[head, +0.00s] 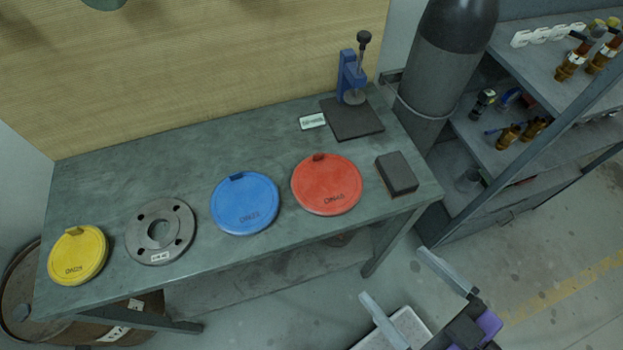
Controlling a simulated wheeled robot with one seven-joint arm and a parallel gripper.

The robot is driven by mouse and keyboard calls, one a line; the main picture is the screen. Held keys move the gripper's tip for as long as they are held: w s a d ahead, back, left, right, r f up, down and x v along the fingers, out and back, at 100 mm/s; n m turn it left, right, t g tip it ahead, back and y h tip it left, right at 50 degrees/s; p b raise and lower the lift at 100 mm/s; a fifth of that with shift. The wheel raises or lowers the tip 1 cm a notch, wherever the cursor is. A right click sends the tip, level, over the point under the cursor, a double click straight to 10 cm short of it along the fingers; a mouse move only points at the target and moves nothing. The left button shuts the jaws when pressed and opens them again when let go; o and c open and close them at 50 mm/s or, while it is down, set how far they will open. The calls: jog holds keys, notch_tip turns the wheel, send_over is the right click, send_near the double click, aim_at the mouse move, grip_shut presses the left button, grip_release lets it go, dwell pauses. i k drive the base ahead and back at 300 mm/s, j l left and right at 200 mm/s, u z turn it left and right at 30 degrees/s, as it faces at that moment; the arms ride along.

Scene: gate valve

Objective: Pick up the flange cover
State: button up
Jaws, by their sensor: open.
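Three round flange covers lie flat on the grey-green workbench (200,118): a yellow cover (78,256) at the left end, a blue cover (245,204) near the middle, and a red cover (326,186) to its right. Each has a small raised tab at its far edge and dark lettering near its front. A grey metal flange (160,232) with a central hole and bolt holes lies between the yellow and blue covers. My gripper (398,277) is open and empty, in front of the bench at the lower right, apart from all covers.
A dark block (396,174) lies right of the red cover. A blue clamp stand (351,78) on a dark plate and a small white label (312,121) are behind. A dark cylinder (437,70) and shelves (480,150) stand at right. The bench's back left is clear.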

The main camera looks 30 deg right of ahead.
aim_at(324, 185)
jog(key=i+j, duration=0.15)
jog(key=j, duration=0.3)
jog(key=i+j, duration=0.1)
jog(key=j, duration=0.35)
jog(key=i+j, duration=0.15)
jog(key=j, duration=0.25)
jog(key=i+j+z, duration=0.1)
jog(key=j, duration=0.35)
